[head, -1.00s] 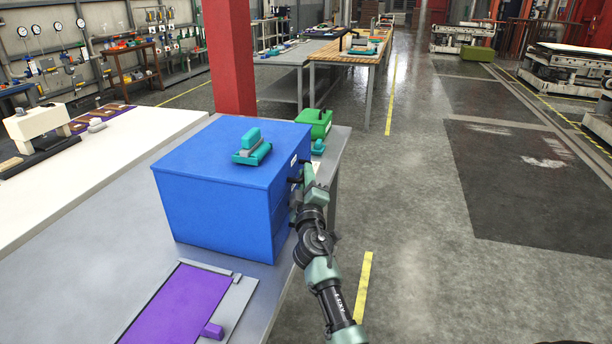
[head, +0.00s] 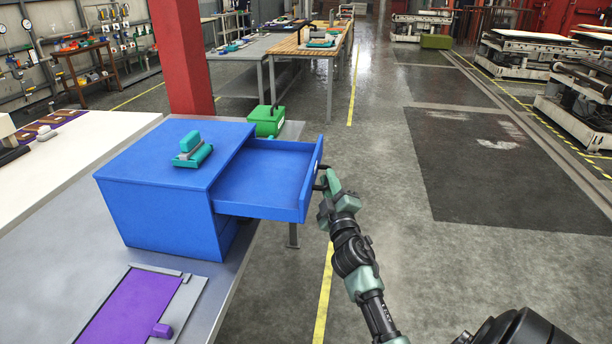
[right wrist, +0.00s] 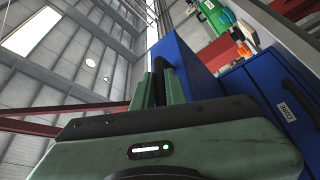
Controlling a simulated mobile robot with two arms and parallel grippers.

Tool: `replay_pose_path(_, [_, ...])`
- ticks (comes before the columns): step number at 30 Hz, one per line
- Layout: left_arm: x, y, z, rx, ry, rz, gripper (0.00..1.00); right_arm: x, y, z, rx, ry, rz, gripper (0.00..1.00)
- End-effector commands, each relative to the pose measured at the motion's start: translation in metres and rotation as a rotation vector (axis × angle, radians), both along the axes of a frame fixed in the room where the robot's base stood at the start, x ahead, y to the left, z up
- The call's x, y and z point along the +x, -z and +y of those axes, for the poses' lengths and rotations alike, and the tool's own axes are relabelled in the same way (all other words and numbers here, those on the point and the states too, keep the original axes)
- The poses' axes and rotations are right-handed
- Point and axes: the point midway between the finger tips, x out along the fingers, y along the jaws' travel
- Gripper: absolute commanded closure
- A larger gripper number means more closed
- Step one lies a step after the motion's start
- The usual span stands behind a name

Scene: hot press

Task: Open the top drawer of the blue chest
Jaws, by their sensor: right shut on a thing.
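The blue chest (head: 160,195) stands on the grey table. Its top drawer (head: 262,185) is pulled well out to the right and looks empty inside. My right gripper (head: 324,180) is at the drawer's front, shut on the black handle (head: 320,170). In the right wrist view the green fingers (right wrist: 160,88) close around the dark handle (right wrist: 161,68) on the blue drawer front (right wrist: 186,70). A lower drawer front (right wrist: 285,90) with a white label and black handle shows as shut. My left gripper is not in view.
A teal tool (head: 192,150) lies on top of the chest. A green box (head: 265,120) stands behind it. A purple panel (head: 130,305) lies on the table in front. The floor right of the table is clear.

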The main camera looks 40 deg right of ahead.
Motion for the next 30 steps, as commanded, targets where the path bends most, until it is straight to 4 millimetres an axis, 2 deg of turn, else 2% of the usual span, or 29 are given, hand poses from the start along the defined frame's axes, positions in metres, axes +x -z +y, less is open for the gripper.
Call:
replay_pose_path(3, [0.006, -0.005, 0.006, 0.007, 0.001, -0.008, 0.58, -0.018, 0.001, -0.015, -0.002, 0.002, 0.007, 1.00])
replay_pose_path(9, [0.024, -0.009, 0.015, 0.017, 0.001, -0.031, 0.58, -0.035, 0.002, -0.029, 0.000, 0.000, 0.005, 1.00])
replay_pose_path(23, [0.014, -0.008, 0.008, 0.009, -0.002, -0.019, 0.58, -0.039, 0.003, -0.033, 0.001, 0.000, 0.004, 1.00])
replay_pose_path(24, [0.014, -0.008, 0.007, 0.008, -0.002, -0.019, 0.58, -0.039, 0.003, -0.033, 0.001, 0.000, 0.004, 0.79])
replay_pose_path(26, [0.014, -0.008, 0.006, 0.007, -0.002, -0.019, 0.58, -0.039, 0.003, -0.033, 0.001, 0.000, 0.003, 0.66])
replay_pose_path(30, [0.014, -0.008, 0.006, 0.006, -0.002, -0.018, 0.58, -0.039, 0.002, -0.033, 0.000, 0.000, 0.002, 0.66])
